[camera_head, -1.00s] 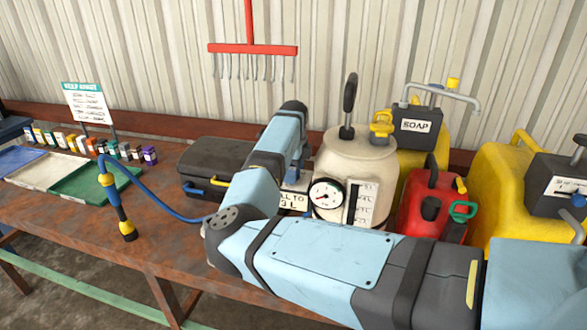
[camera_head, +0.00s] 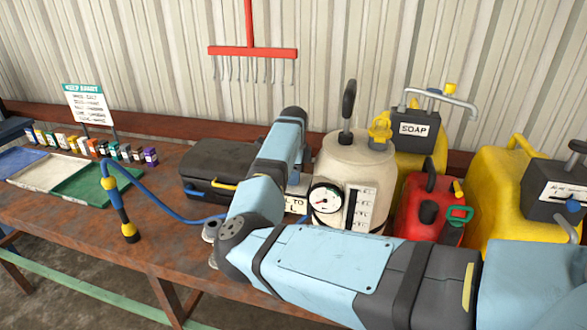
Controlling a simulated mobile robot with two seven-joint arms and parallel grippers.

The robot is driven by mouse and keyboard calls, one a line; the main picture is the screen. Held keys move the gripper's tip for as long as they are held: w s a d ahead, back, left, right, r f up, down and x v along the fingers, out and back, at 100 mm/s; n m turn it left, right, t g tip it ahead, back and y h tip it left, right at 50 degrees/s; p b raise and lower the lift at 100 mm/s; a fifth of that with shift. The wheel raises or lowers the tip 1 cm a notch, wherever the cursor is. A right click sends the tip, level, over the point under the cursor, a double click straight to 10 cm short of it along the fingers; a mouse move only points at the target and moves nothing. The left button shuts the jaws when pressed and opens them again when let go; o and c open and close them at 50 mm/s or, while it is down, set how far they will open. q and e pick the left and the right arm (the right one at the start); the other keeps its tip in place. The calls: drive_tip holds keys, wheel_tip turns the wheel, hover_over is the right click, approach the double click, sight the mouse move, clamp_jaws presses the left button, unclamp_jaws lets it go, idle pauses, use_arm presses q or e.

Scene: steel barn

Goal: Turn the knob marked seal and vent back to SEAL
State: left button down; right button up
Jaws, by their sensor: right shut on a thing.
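A cream tank (camera_head: 347,165) stands on the bench with a black pump handle (camera_head: 348,108), a round gauge (camera_head: 324,199) and a white level scale (camera_head: 360,207). My right arm crosses the front and folds up left of the tank. My right gripper (camera_head: 299,183) is mostly hidden by my forearm, beside the tank's left side. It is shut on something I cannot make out. My left gripper is not in view.
A black case (camera_head: 215,160) stands left of the tank. A blue hose (camera_head: 160,200) runs to a blue-yellow wand (camera_head: 122,215). A red can (camera_head: 425,200) and yellow containers (camera_head: 485,190) crowd the right. Trays and small bottles lie at the far left.

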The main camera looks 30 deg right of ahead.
drive_tip(key=shift+r+n+p, duration=0.2)
drive_tip(key=shift+n+p, duration=0.6)
drive_tip(key=shift+f+n+p, duration=0.1)
drive_tip(key=shift+n+p, duration=0.35)
drive_tip(key=shift+n, duration=0.95)
drive_tip(key=n, duration=0.2)
drive_tip(key=shift+f+n, duration=0.15)
drive_tip(key=shift+n, duration=0.25)
drive_tip(key=n, duration=0.3)
drive_tip(key=shift+w, duration=0.1)
drive_tip(key=shift+n, duration=0.7)
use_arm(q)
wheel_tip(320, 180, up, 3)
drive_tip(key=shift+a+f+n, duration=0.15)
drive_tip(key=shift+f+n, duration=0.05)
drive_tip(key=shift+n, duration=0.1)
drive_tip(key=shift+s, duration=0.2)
use_arm(e)
drive_tip(key=shift+n, duration=0.3)
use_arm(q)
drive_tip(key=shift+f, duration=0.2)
